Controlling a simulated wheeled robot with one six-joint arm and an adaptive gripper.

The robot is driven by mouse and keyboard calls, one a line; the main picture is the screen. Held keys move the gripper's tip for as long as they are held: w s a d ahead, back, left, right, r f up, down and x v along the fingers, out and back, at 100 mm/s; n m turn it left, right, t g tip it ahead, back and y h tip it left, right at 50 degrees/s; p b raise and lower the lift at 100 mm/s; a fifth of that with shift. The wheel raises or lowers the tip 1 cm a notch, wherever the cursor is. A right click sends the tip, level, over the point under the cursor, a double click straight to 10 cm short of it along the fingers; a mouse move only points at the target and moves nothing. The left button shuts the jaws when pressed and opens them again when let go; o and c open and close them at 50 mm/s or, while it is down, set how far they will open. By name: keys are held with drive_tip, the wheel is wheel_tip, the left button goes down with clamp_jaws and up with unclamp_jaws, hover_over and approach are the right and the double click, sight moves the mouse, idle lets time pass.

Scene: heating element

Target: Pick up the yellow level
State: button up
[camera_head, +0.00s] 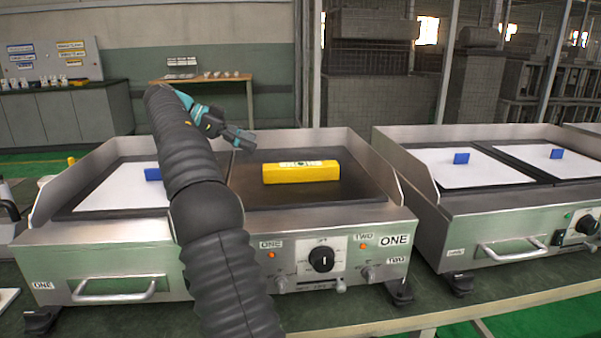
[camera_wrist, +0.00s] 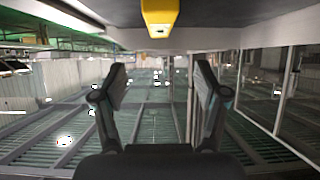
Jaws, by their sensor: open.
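The yellow level (camera_head: 301,172) is a long bar lying on the dark right plate of the griddle marked ONE. Its near end (camera_wrist: 159,16) shows at the top of the wrist view. My gripper (camera_head: 246,138) is above the griddle, to the left of the level and apart from it. In the wrist view the two fingers of my gripper (camera_wrist: 161,82) stand wide apart with nothing between them.
The griddle (camera_head: 110,237) has raised metal walls at its sides and back, and a knob in front. A white sheet with a blue block (camera_head: 153,174) lies on its left plate. A second griddle (camera_head: 480,215) with white sheets and blue blocks stands at right.

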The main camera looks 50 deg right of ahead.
sight(300, 164)
drive_tip(key=x, duration=1.4)
drive_tip(key=shift+r, duration=0.15)
clamp_jaws()
